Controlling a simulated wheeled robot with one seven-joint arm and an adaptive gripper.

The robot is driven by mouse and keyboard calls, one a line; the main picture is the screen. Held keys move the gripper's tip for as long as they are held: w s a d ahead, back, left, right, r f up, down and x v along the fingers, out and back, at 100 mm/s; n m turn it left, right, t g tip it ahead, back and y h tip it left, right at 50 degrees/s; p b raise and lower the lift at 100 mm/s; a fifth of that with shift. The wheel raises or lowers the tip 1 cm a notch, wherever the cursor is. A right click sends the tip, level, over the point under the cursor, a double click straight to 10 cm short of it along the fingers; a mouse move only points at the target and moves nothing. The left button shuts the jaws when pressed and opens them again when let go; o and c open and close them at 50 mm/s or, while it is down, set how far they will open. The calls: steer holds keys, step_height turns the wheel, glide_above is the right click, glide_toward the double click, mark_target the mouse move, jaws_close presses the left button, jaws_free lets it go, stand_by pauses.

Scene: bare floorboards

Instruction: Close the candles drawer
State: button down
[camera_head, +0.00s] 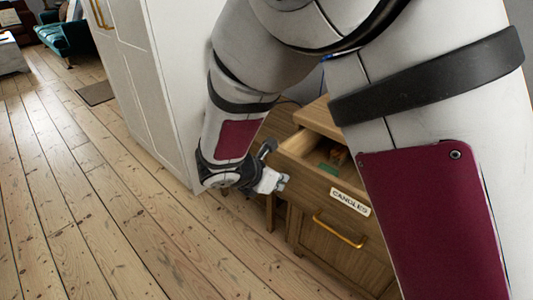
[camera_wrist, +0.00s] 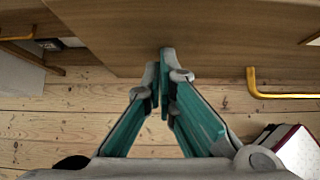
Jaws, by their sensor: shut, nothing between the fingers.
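The candles drawer (camera_head: 318,182) is pulled out of a wooden cabinet in the head view, with a white "CANDLES" label (camera_head: 350,202) on its front. Its open top shows a green item (camera_head: 328,168) and a brownish item (camera_head: 338,155) inside. My gripper (camera_head: 283,183) is at the left end of the drawer front, outside it. In the wrist view my gripper (camera_wrist: 164,68) is shut and empty, its fingertips at a wooden face (camera_wrist: 120,35). Whether they touch it I cannot tell. My arm hides part of the cabinet.
A gold handle (camera_head: 338,229) sits below the label; a gold handle also shows in the wrist view (camera_wrist: 285,95). A tall white cabinet (camera_head: 150,70) stands left of my gripper. Floorboards (camera_head: 90,210) are clear at left.

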steer(key=w+d, duration=0.6)
steer(key=w, duration=0.1)
steer(key=w+d, duration=0.3)
steer(key=w, duration=0.1)
steer(key=shift+w+p, duration=0.25)
steer(key=shift+p, duration=0.05)
steer(key=shift+d+r, duration=0.1)
